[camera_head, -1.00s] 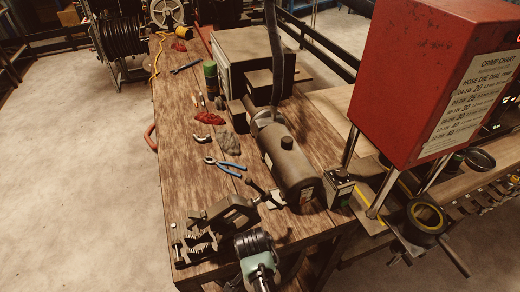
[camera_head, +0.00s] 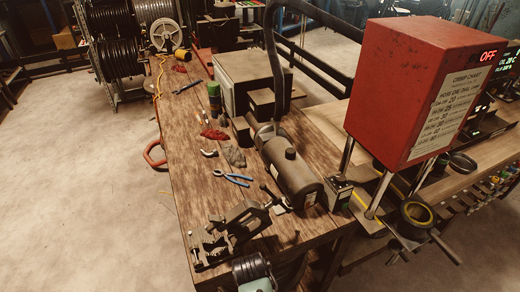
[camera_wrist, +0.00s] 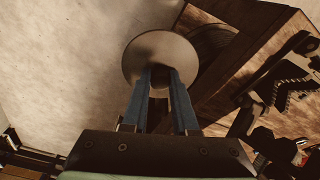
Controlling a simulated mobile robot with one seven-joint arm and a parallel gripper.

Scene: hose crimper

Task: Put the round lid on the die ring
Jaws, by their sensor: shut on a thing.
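In the wrist view my gripper (camera_wrist: 161,73) has its two blue fingers on a round, pale grey disc, which looks like the round lid (camera_wrist: 135,62). The fingers cover the lid's lower middle, and its broad face is toward the camera. In the head view a dark round ring with a yellow inner band, probably the die ring (camera_head: 433,219), sits low at the right below the red crimper, with handle-like bars beside it. My fingers and the lid cannot be made out in the head view. The ring cannot be made out in the wrist view.
The red crimper box (camera_head: 432,85) stands on metal posts at the right. A wooden bench (camera_head: 200,180) carries a grey cylinder (camera_head: 290,170), blue-handled pliers (camera_head: 232,178) and a vise-like clamp (camera_head: 228,230). A dark bowl (camera_head: 462,163) lies behind the ring. Bare floor (camera_head: 90,200) is at the left.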

